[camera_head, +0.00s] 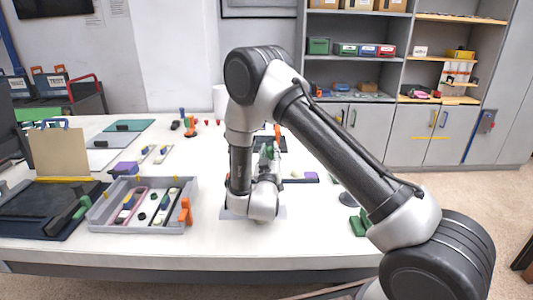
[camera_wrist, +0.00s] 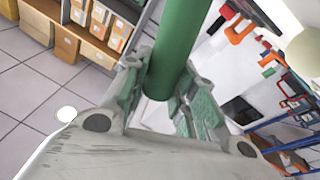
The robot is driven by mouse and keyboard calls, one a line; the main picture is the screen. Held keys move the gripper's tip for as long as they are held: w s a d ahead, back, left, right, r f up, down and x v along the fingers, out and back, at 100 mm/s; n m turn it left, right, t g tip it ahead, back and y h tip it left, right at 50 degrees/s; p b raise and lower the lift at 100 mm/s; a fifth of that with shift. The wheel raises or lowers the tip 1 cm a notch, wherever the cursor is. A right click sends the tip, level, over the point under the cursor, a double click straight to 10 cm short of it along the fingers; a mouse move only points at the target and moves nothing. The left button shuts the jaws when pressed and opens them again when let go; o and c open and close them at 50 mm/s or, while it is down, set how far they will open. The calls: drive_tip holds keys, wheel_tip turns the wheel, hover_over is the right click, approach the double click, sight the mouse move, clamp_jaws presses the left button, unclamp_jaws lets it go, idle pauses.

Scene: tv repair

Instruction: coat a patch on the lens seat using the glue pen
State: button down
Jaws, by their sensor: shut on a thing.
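My gripper (camera_wrist: 163,88) is shut on a green cylinder (camera_wrist: 178,42), which I take to be the glue pen. In the wrist view the cylinder stands between the two greenish fingers and runs up out of the frame. Its tip is not clearly visible. In the head view my gripper (camera_head: 268,152) is over the middle of the white table, partly behind my forearm, and the pen is hard to make out there. I cannot pick out the lens seat with certainty. A dark and purple strip with a pale round piece (camera_head: 297,174) lies just right of my gripper.
On the white table (camera_head: 150,252), a grey tray (camera_head: 96,221) with small parts stands left of my arm. A dark mat (camera_head: 38,205) and an upright tan board (camera_head: 60,151) are farther left. A green block (camera_head: 359,224) lies at the right. Shelves (camera_head: 352,80) stand behind.

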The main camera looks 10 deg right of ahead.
drive_tip(key=shift+s+d+f, duration=0.1)
drive_tip(key=shift+d+f, duration=0.05)
drive_tip(key=shift+d, duration=0.3)
drive_tip(key=shift+s, duration=0.15)
drive_tip(key=shift+s+a, duration=0.2)
drive_tip(key=shift+s, duration=0.4)
drive_tip(key=shift+a, duration=0.1)
drive_tip(key=shift+w+a, duration=0.25)
drive_tip(key=shift+a, duration=0.8)
drive_tip(key=shift+w+a, duration=0.25)
drive_tip(key=shift+a, duration=0.9)
